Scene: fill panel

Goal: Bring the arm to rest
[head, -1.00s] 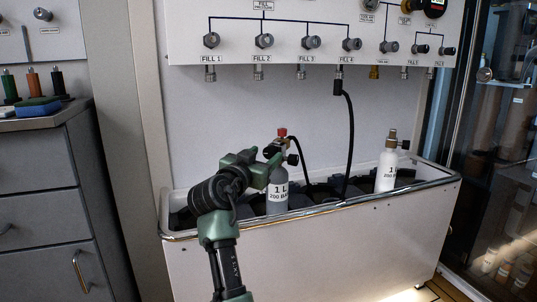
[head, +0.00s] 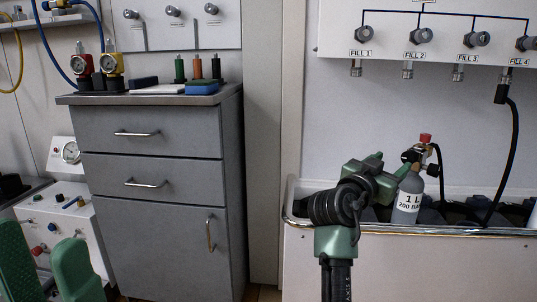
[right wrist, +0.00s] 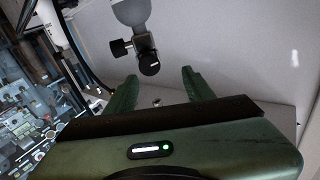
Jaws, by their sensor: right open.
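My right gripper (head: 392,166) is beside a grey cylinder (head: 407,202) labelled 1 L, 200 BAR. In the head view it lies left of the cylinder's valve (head: 425,156), which has a red top. In the right wrist view its green fingers (right wrist: 158,86) are apart with nothing held between them. A valve with a black knob (right wrist: 148,63) shows beyond the fingertips there. Contact with the cylinder cannot be told. Green parts at the lower left of the head view look like part of my left arm or gripper; their jaw state is unclear.
The cylinder stands in a trough with a metal rail (head: 480,231). A black hose (head: 511,130) hangs from FILL 4 on the fill panel (head: 390,18). A white gauge box (head: 62,215) is farther left.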

